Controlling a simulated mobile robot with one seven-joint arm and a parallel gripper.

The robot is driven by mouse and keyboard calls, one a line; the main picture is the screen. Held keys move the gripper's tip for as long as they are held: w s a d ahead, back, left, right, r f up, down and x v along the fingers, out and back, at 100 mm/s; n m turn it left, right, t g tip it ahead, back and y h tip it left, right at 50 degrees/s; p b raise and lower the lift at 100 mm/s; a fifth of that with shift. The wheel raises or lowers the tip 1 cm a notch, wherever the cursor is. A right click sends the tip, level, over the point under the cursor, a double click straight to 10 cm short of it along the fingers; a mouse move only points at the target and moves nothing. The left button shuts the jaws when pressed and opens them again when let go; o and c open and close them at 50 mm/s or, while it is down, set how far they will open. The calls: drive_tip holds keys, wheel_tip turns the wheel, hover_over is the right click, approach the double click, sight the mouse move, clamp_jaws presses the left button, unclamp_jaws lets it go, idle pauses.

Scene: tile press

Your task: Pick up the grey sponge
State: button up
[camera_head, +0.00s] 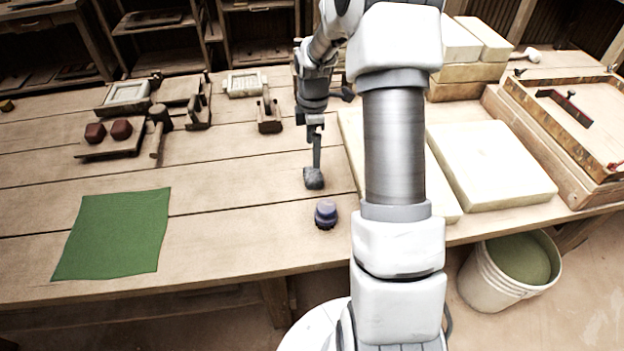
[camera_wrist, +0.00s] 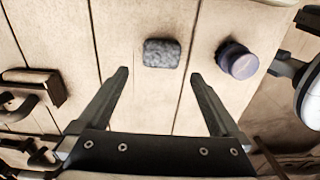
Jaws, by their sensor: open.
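The grey sponge (camera_head: 313,180) is a small speckled block lying on the wooden table (camera_head: 250,220). It also shows whole in the wrist view (camera_wrist: 161,53), near the top middle. My gripper (camera_head: 317,158) points down at the sponge's far side in the head view. In the wrist view my gripper (camera_wrist: 160,74) is open and empty, with its two dark fingers spread wider than the sponge. The sponge appears just beyond the fingertips, centred between them. I cannot tell the exact height of the fingertips above the table.
A purple-topped dark round object (camera_head: 326,214) stands close to the sponge, and it shows right of it in the wrist view (camera_wrist: 238,62). Pale slabs (camera_head: 490,165) lie to the right. A green cloth (camera_head: 115,235) lies left. A bucket (camera_head: 509,272) stands beside the table.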

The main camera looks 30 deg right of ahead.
sight(313, 173)
wheel_tip(313, 173, down, 10)
drive_tip(key=shift+s+r+b, duration=0.1)
drive_tip(key=shift+s+b, duration=0.05)
drive_tip(key=shift+b, duration=0.8)
drive_tip(key=c, duration=1.2)
drive_tip(key=shift+r, duration=0.1)
drive_tip(key=shift+r, duration=0.65)
wheel_tip(313, 173, up, 3)
drive_tip(key=shift+f+p, duration=0.1)
drive_tip(key=shift+p, duration=0.5)
drive_tip(key=s+d+r, duration=0.2)
drive_tip(key=d, duration=0.1)
drive_tip(key=s+d+r+p, duration=0.1)
drive_tip(key=d+r, duration=0.1)
drive_tip(key=d, duration=0.1)
drive_tip(key=s+d+r+p, duration=0.1)
drive_tip(key=s+d+r, duration=0.1)
drive_tip(key=d, duration=0.2)
drive_tip(key=shift+s+d+r, duration=0.1)
drive_tip(key=shift+s+r, duration=0.2)
drive_tip(key=shift+r, duration=0.1)
